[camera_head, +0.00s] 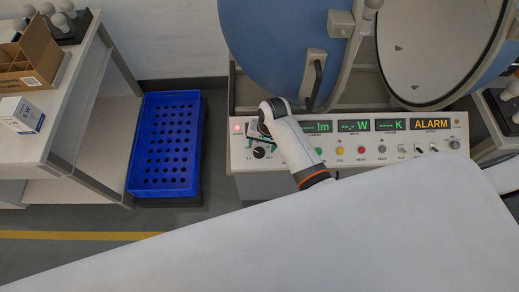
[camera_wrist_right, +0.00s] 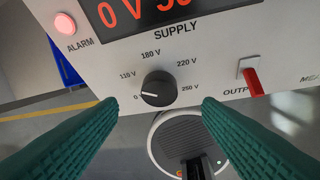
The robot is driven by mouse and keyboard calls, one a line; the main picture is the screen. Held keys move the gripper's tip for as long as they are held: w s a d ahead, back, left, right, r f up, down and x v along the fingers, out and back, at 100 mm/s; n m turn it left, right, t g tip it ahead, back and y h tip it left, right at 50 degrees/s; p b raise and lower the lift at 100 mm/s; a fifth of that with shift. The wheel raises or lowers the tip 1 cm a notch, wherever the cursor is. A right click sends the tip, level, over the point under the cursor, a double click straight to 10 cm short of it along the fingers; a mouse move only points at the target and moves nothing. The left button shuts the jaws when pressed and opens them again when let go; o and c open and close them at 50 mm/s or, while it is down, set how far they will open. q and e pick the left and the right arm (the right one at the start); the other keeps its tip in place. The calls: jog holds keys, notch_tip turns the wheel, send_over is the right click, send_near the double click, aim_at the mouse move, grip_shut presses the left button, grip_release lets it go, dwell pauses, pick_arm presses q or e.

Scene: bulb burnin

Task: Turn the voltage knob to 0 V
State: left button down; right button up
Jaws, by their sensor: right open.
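The voltage knob (camera_wrist_right: 158,89) is a black round knob on the white panel's SUPPLY scale. Its white pointer line is turned to the left, toward the 0 mark. The knob also shows in the head view (camera_head: 259,152), beside my wrist. My right gripper (camera_wrist_right: 160,106) is open, with a green ridged fingertip on each side of the knob. The fingertips look clear of it, with nothing between them; their exact depth is hard to tell. In the head view my right gripper (camera_head: 262,131) is over the panel's left end, mostly hidden by its wrist. My left gripper is out of view.
The supply display (camera_wrist_right: 150,14) reads 0 V, its rest cut off. A lit ALARM lamp (camera_wrist_right: 64,23) and a red OUTPUT switch (camera_wrist_right: 253,81) flank the knob. The control panel (camera_head: 352,160) carries several buttons. A blue crate (camera_head: 165,188) stands left of it.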

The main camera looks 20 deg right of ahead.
aim_at(260, 152)
jog(key=f, duration=0.5)
jog(key=shift+w+a+f, duration=0.1)
jog(key=shift+w+a, duration=0.1)
jog(key=shift+a, duration=0.15)
jog(key=c, duration=1)
